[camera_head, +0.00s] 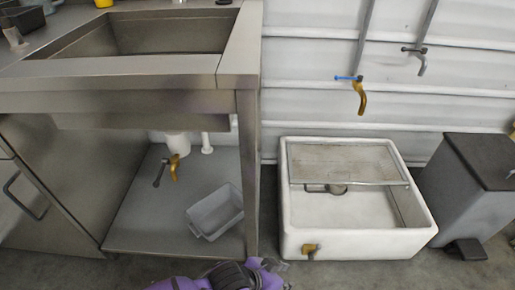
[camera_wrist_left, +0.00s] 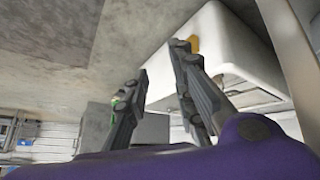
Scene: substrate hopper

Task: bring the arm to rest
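My left gripper (camera_wrist_left: 161,62) shows in the left wrist view with its two dark fingers spread apart and nothing between them. In the head view my purple left arm and part of the left gripper (camera_head: 272,266) show at the bottom edge. They are low in front of the steel cabinet (camera_head: 246,170) and to the left of the white basin (camera_head: 350,243). The fingertips are hard to make out there. The white basin also shows behind the fingers in the left wrist view (camera_wrist_left: 232,42). My right gripper is in neither view.
A grey tub (camera_head: 216,212) sits on the cabinet's lower shelf. A brass tap (camera_head: 311,249) sticks out of the basin's front, and a grate (camera_head: 345,163) lies across its back. A grey pedal bin (camera_head: 468,195) stands at the right. Two wall taps (camera_head: 359,95) hang above the basin.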

